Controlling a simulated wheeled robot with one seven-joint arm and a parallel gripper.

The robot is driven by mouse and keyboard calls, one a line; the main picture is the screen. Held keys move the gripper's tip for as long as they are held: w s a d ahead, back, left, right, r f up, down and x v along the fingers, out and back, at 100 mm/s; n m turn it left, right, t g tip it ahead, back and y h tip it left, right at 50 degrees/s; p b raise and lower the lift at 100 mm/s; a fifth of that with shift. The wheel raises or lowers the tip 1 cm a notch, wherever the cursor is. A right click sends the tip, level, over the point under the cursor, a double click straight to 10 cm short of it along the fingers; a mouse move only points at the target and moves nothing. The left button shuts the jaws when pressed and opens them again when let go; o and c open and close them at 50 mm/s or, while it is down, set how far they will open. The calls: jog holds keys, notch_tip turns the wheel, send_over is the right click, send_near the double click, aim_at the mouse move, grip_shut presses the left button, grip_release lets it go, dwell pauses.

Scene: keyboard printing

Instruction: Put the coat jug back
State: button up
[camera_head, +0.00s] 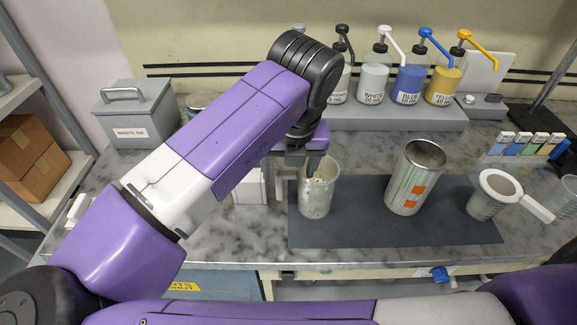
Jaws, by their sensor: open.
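A pale, stained jug (318,200) stands upright on the left end of the dark mat (350,234). A light, squared handle shows on its left side. I take it to be the coat jug, though no label on it can be read. My gripper (310,168) is open, pointing down at the jug's rim from above. One dark finger shows at the mouth of the jug. My wrist hides part of the gripper, and I cannot tell whether the fingers touch the jug.
A metal can (412,180) with orange patches stands on the mat. A cup topped by a white-handled strainer (492,196) is at right. Several pump bottles, including blue (409,84) and yellow (443,86), stand behind on a grey riser. A waste bin (135,115) is at back left.

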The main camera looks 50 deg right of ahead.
jog(key=v, duration=1.2)
jog(key=shift+r, duration=0.1)
